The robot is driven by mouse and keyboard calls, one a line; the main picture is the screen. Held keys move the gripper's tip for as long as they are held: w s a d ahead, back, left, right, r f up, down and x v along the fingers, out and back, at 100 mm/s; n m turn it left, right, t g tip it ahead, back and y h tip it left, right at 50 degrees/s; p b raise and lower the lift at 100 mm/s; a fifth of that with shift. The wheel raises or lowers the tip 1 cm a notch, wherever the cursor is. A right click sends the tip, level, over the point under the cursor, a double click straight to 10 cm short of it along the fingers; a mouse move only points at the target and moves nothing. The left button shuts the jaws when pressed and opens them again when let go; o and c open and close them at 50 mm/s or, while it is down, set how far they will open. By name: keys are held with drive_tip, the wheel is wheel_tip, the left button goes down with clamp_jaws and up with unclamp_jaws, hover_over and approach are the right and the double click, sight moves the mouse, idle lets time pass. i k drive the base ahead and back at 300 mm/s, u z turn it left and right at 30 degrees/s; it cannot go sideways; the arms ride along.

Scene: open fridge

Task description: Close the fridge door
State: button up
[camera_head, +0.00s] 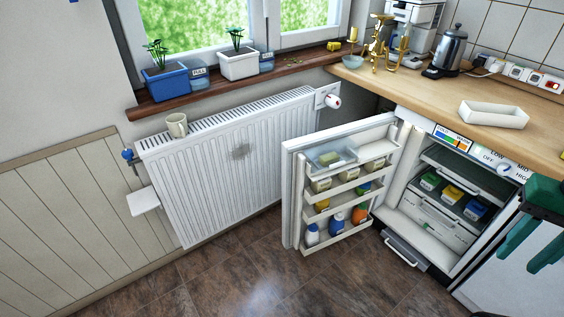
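The small white fridge (409,212) under the wooden counter is open. Its door (290,200) swings out to the left, its inner side facing right. The door shelves hold bottles, jars and cartons, with a clear-lidded box at the top. Inside the fridge, several coloured packs sit on a shelf above white drawers. My green gripper (518,261) is at the right edge, in front of and to the right of the fridge opening. Its two fingers look apart with nothing between them. It is well away from the door and does not touch it.
A white radiator (215,165) with a mug (177,125) on top stands behind and left of the door. A grey tray-like part (405,248) juts out low below the fridge. The counter (440,95) holds a kettle (449,50) and a white dish (493,114). The brown floor (265,270) in front is clear.

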sight(361, 142)
drive_tip(key=k, duration=1)
drive_tip(key=u, duration=0.55)
drive_tip(key=i, duration=0.8)
drive_tip(key=u, duration=0.3)
drive_tip(key=i, duration=1.4)
drive_tip(key=z, duration=0.7)
